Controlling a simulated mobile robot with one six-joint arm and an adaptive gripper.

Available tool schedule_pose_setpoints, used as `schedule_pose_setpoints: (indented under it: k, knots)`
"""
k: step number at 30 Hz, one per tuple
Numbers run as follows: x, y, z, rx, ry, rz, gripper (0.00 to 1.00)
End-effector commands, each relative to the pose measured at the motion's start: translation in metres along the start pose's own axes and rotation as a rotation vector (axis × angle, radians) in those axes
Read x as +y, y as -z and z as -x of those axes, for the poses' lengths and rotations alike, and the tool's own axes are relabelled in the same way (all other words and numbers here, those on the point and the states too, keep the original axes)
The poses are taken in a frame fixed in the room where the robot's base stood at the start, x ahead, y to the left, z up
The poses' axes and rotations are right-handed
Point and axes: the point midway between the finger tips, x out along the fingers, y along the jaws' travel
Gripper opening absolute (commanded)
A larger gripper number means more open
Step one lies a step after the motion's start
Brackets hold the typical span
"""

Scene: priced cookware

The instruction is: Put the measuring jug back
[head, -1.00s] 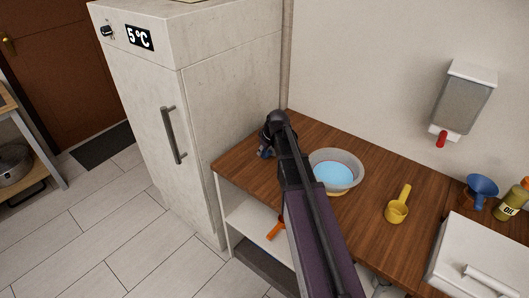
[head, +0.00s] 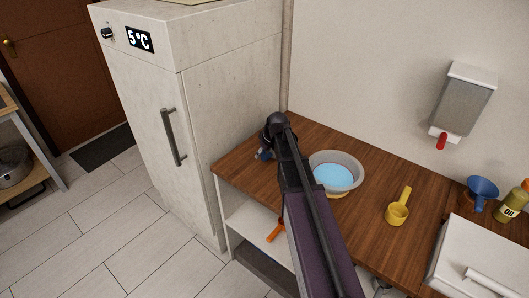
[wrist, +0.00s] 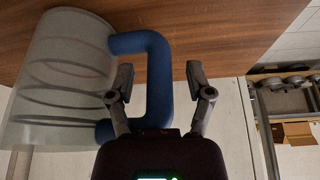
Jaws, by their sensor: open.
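The measuring jug (wrist: 62,80) is a translucent tapered vessel with dark rings and a blue handle (wrist: 158,85). It fills the left of the wrist view, against the wooden counter. My gripper (wrist: 159,83) is open, with one finger on each side of the handle's straight bar. Gaps show between the fingers and that bar. In the head view, my gripper (head: 264,153) is at the counter's left end near the fridge, with a little blue beside it. My arm hides most of the jug there.
On the wooden counter (head: 375,178) are a bowl of blue liquid (head: 333,175), a yellow measuring cup (head: 397,212), a blue funnel (head: 481,192) and an oil bottle (head: 511,206). The fridge (head: 185,120) stands close on the left. A dispenser (head: 463,100) hangs on the wall. An orange object (head: 276,231) is below.

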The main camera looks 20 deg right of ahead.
Motion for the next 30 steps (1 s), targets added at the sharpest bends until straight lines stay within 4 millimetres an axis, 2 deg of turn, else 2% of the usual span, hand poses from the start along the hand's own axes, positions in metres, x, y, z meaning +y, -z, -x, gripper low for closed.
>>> schedule_pose_setpoints:
  k: [8,30]
  knots:
    - [0.0,0.002,0.014,0.0,0.0,0.0,0.67]
    - [-0.001,0.002,0.079,0.0,0.0,0.001,0.67]
